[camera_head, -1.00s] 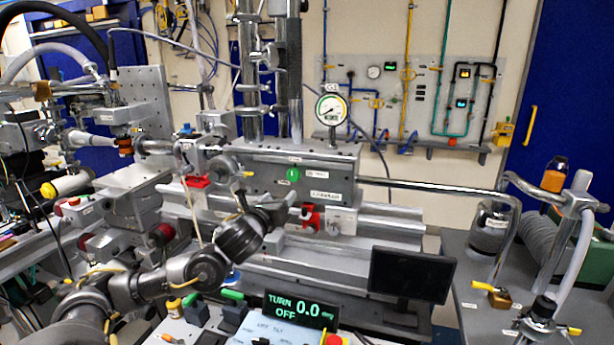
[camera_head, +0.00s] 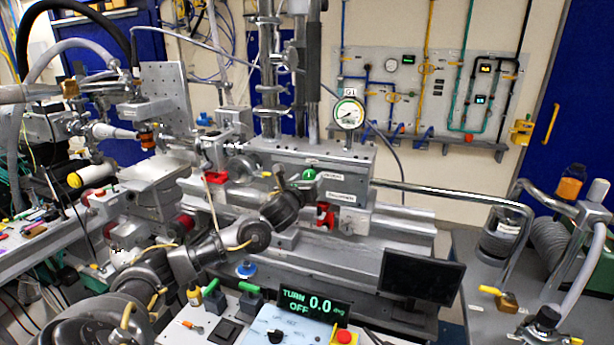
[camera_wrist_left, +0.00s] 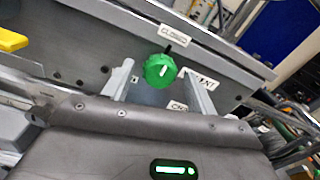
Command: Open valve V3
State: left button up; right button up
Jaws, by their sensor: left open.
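A green round knob (camera_head: 308,174) sits on the front face of the grey block under the dial gauge; I cannot read "V3" beside it. In the left wrist view the green knob (camera_wrist_left: 158,70) has a white mark and a small dark pointer towards a "CLOSED" label (camera_wrist_left: 172,35). My left gripper (camera_head: 302,189) is at the block's front, close to the knob. In the left wrist view its two fingers are apart, one on each side of the knob; I cannot tell whether they touch it. The right gripper is not in view.
A display (camera_head: 308,306) reads "TURN 0.0 deg OFF". The gauge (camera_head: 348,114) stands above the block. Red parts (camera_head: 325,215) sit below the knob, and a long metal pipe (camera_head: 440,190) runs right. A dark screen (camera_head: 421,279) stands at the front right.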

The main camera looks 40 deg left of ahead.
pick_arm(q)
jog(key=shift+w, duration=0.15)
jog(key=c, duration=1)
